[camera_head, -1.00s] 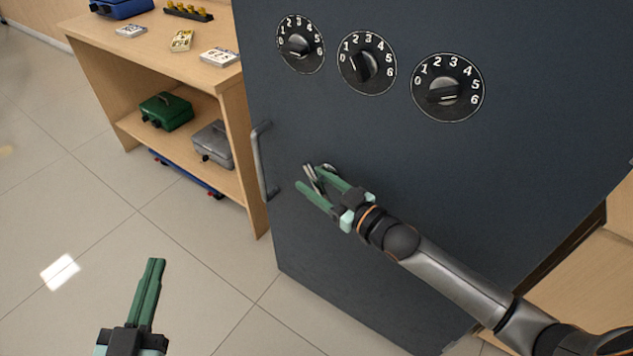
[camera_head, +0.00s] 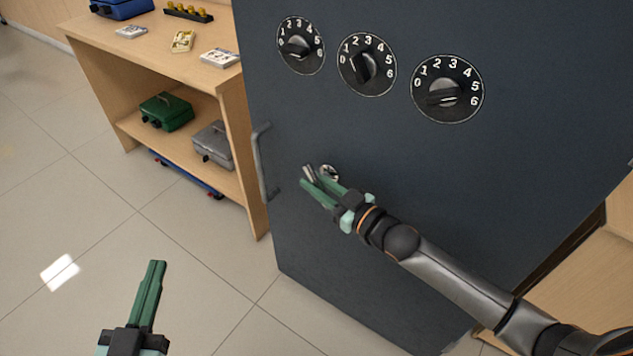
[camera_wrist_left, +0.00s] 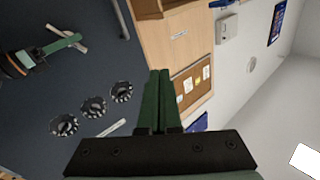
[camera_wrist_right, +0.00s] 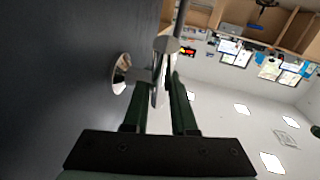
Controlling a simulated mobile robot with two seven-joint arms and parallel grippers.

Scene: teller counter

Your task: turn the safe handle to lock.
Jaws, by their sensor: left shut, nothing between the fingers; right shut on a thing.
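The dark safe door (camera_head: 400,170) fills the right half of the head view. Its small metal turning handle (camera_head: 309,173) stands out beside a round hub (camera_head: 329,173). My right gripper (camera_head: 310,182) is shut on the handle, its fingers partly hiding it. The right wrist view shows the handle (camera_wrist_right: 161,72) between the green fingers and the hub (camera_wrist_right: 121,74) on the door to the left. My left gripper (camera_head: 155,263) is shut and empty over the floor, away from the safe. In the left wrist view, the handle (camera_wrist_left: 67,36) shows at my right gripper's tips.
A vertical pull bar (camera_head: 260,163) is fixed near the door's left edge, close to my right gripper. Three numbered dials (camera_head: 300,46) (camera_head: 367,65) (camera_head: 447,88) sit above. A wooden shelf (camera_head: 100,50) with boxes stands at left. The floor (camera_head: 200,290) is open.

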